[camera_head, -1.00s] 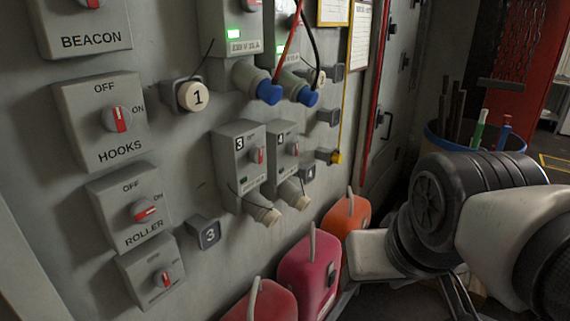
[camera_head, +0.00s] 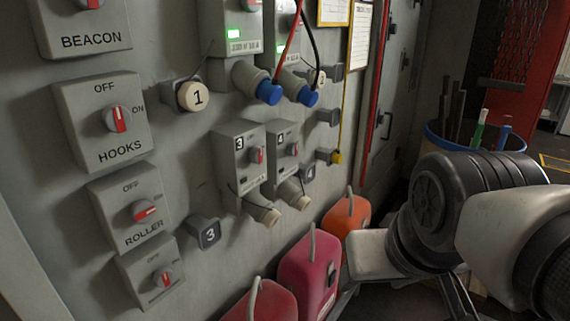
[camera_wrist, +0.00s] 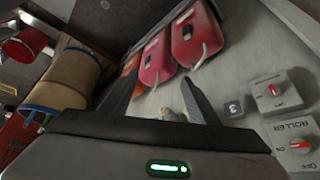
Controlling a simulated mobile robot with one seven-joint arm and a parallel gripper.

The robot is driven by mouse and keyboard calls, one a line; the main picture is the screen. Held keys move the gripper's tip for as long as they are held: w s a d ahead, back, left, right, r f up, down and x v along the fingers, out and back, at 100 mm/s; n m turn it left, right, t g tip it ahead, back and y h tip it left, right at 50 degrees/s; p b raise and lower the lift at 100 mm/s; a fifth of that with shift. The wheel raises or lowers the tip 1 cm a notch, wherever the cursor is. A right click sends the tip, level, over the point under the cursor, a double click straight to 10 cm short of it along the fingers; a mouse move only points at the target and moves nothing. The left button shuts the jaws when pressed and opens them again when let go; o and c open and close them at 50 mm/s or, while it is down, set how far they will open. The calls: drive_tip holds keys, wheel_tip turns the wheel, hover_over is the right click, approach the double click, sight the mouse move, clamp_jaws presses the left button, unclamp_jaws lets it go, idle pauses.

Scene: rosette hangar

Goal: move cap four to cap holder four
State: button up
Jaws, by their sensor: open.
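Cap four is the beige cap (camera_head: 301,202) on the socket under the grey switch box marked 4 (camera_head: 283,150) on the wall. Cap holder four is the small grey block marked 4 (camera_head: 310,173), just right of that box; its face looks empty. In the wrist view my gripper (camera_wrist: 161,72) is open, its two dark fingers spread with nothing held. A beige capped end (camera_wrist: 168,114) shows low between the fingers, partly hidden by the gripper body; I cannot tell whether it is cap three or four.
Cap three (camera_head: 269,216) sits beside cap four, under box 3. Holder three (camera_head: 208,233) is at lower left. Cap one (camera_head: 194,96) covers its holder. Blue plugs (camera_head: 268,92) with cables hang above. Red and orange canisters (camera_head: 308,272) stand below along the wall.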

drive_tip(key=a+f+m+g+y+b, duration=0.1)
drive_tip(key=a+f+m+g+y, duration=0.25)
drive_tip(key=a+f+g, duration=0.35)
drive_tip(key=w+a+f+m+y+b, duration=0.25)
drive_tip(key=w+f+m+y, duration=0.2)
drive_tip(key=w, duration=0.35)
drive_tip(key=w+a+f+m+y+b, duration=0.25)
drive_tip(key=w+a+f+y, duration=0.2)
drive_tip(key=w, duration=0.35)
drive_tip(key=m+t+y+b, duration=0.3)
drive_tip(key=m+t+y, duration=0.2)
drive_tip(key=m+t, duration=1)
approach(306, 206)
drive_tip(key=shift+w+d, duration=0.1)
drive_tip(key=shift+d, duration=0.1)
drive_tip(key=shift+x, duration=4.55)
drive_tip(key=shift+f, duration=0.15)
